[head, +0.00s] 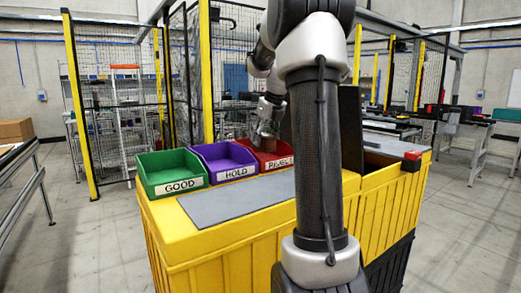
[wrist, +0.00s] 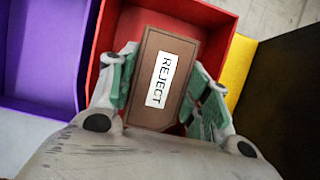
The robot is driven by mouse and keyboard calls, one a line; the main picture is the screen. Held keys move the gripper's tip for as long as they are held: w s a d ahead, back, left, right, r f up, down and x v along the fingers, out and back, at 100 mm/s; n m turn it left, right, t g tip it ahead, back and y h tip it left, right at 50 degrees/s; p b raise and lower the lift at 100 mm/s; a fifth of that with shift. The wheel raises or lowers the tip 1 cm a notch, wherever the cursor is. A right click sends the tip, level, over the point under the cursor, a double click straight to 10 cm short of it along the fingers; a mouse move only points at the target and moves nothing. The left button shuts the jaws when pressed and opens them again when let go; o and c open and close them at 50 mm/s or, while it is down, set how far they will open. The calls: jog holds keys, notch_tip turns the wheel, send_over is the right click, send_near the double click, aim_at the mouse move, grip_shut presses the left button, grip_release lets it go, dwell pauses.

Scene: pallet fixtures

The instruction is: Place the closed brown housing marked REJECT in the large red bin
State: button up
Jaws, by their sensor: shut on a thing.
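The brown housing (wrist: 148,45) has a white label reading REJECT and shows its flat closed face in the wrist view. My gripper (wrist: 162,85) is shut on it, with one green-padded finger on each side. The red bin (wrist: 108,28) lies behind the housing in the wrist view, and the housing appears over its opening. How high the housing is above the bin floor I cannot tell. In the head view the red bin (head: 283,163), labelled REJECT, is partly hidden by my arm, and the housing (head: 268,128) shows small above it.
A purple HOLD bin (head: 232,173) and a green GOOD bin (head: 178,189) stand left of the red bin on a yellow crate-like stand (head: 215,246). A grey panel (head: 240,199) lies clear in front. A dark upright panel (head: 348,130) stands to the right.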

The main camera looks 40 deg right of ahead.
aim_at(263, 147)
jog(key=shift+w+f, duration=0.15)
jog(key=shift+f, duration=1.85)
jog(key=shift+f, duration=0.1)
jog(key=o, duration=1.1)
jog(key=v, duration=1.2)
